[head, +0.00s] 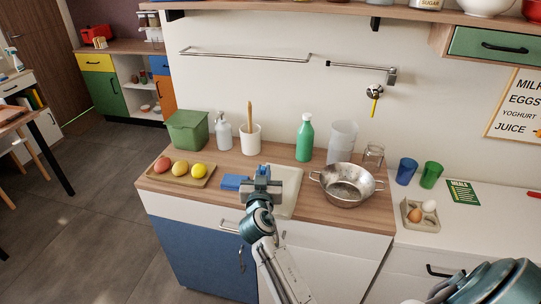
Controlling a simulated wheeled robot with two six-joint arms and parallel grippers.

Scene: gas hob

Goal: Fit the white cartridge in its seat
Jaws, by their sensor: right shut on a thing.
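A tall whitish translucent container (342,142) stands at the back of the counter. My left gripper is not in view.
A tray of fruit (181,175), a green bin (187,130), a soap bottle (223,130), a utensil pot (250,139) and a green bottle (304,138) stand to the left and behind. A metal colander (346,185) is right of the gripper. Cups (406,171) stand farther right.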

